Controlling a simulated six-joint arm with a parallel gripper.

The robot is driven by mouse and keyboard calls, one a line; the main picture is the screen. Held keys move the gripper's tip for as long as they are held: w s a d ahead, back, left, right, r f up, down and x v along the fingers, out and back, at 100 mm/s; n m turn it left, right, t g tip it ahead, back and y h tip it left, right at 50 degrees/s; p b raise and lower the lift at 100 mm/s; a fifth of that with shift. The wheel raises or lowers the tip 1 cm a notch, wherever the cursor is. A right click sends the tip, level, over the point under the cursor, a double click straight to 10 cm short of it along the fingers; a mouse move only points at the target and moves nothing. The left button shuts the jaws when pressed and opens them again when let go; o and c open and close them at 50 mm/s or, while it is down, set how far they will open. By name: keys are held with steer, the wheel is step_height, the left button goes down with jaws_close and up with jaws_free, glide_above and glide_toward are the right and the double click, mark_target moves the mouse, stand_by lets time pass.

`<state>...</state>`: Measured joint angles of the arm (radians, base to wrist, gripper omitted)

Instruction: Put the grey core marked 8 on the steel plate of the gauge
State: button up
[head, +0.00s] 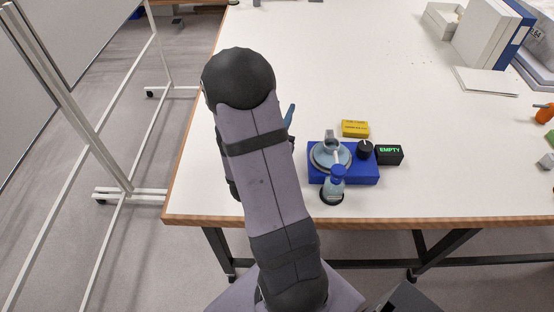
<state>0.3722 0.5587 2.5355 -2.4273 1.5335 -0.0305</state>
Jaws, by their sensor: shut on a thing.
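The gauge has a blue base (368,177) and stands near the table's front edge, right of my arm. A round pale grey-blue part, perhaps its steel plate (320,157), sits on the base, with a small grey piece above it. I cannot tell what that piece is. A dark display (389,155) beside the base reads EMPTY in green. My upper arm fills the middle of the view and hides my gripper. I cannot make out the grey core marked 8. A slim blue thing shows just right of my arm, too unclear to name.
A blue-capped bottle (335,185) stands in front of the gauge. A yellow box (355,128) lies behind it, and a black knob (365,149) is beside the round part. Binders (484,35) stand at the back right. The table's middle is largely clear.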

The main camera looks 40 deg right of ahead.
steer(key=shift+f, duration=0.4)
step_height(320, 180, down, 6)
stand_by(0.4)
steer(key=shift+f+p, duration=0.4)
steer(key=shift+f, duration=1.45)
steer(key=shift+f+b, duration=0.45)
steer(key=shift+f, duration=0.2)
